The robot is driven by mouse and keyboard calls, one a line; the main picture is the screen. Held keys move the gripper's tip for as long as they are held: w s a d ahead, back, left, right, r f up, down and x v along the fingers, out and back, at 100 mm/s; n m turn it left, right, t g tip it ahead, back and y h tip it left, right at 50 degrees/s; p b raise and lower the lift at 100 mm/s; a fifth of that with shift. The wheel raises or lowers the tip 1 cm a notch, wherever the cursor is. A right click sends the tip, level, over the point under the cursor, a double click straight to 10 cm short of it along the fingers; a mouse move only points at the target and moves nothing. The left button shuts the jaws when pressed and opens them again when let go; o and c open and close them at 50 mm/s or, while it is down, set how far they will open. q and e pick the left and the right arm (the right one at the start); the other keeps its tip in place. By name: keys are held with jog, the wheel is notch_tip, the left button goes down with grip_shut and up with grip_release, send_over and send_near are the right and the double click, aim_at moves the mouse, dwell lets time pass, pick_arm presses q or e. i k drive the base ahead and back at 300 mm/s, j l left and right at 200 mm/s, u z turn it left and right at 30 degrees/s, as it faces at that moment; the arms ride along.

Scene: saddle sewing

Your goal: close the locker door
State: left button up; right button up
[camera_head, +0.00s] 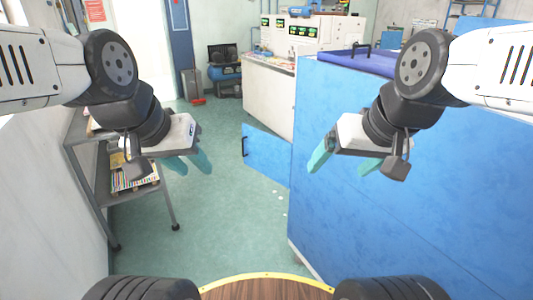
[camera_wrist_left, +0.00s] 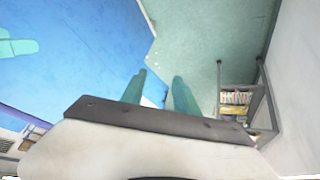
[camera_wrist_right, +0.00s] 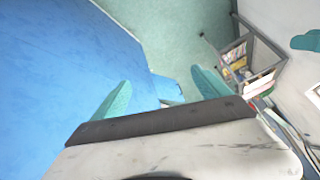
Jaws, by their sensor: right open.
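The blue locker (camera_head: 415,160) fills the right side of the head view. Its blue door (camera_head: 267,155) stands open, sticking out left from the locker's far end, with a black handle (camera_head: 244,147) at its free edge. My left gripper (camera_head: 190,167) is open and empty, above the floor to the left of the door and apart from it. Its fingers (camera_wrist_left: 158,85) show a narrower gap than the right one's. My right gripper (camera_head: 342,169) is open and empty, in front of the locker's side in the head view. A blue panel, probably the door (camera_wrist_right: 166,88), shows between its fingers (camera_wrist_right: 160,90).
A grey shelf rack (camera_head: 125,185) with books stands by the left wall. A white cabinet (camera_head: 269,95) and a control console (camera_head: 310,38) stand beyond the door. Green floor (camera_head: 230,215) is clear between the rack and the locker.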

aim_at(271, 155)
jog(key=i+j+z, duration=0.25)
jog(key=i+j, duration=0.3)
jog(key=i+j+z, duration=0.25)
jog(key=i+j, duration=0.4)
jog(key=i+j+z, duration=0.25)
jog(key=i+j, duration=0.4)
jog(key=j, duration=0.15)
